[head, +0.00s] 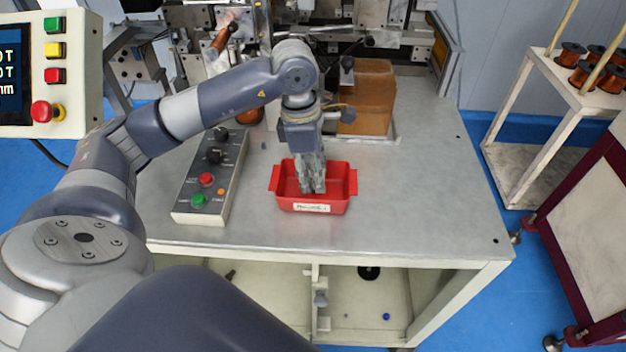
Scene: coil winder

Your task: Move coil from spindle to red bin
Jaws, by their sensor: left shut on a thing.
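The red bin (343,205) sits on the grey table, with a white label on its front. My left gripper (313,188) points down into the bin from above. Its fingers are closed, with the tips inside the bin's outline. The coil in its grip is hidden by the fingers and cannot be made out. The winder's spindle cannot be made out clearly among the machine parts at the back. My right gripper is not in view.
A control box (212,175) with knobs and buttons lies left of the bin. An amber block (367,95) stands behind it, near the winding machine. A white cart (540,100) at right carries several copper spools (572,53). The table right of the bin is clear.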

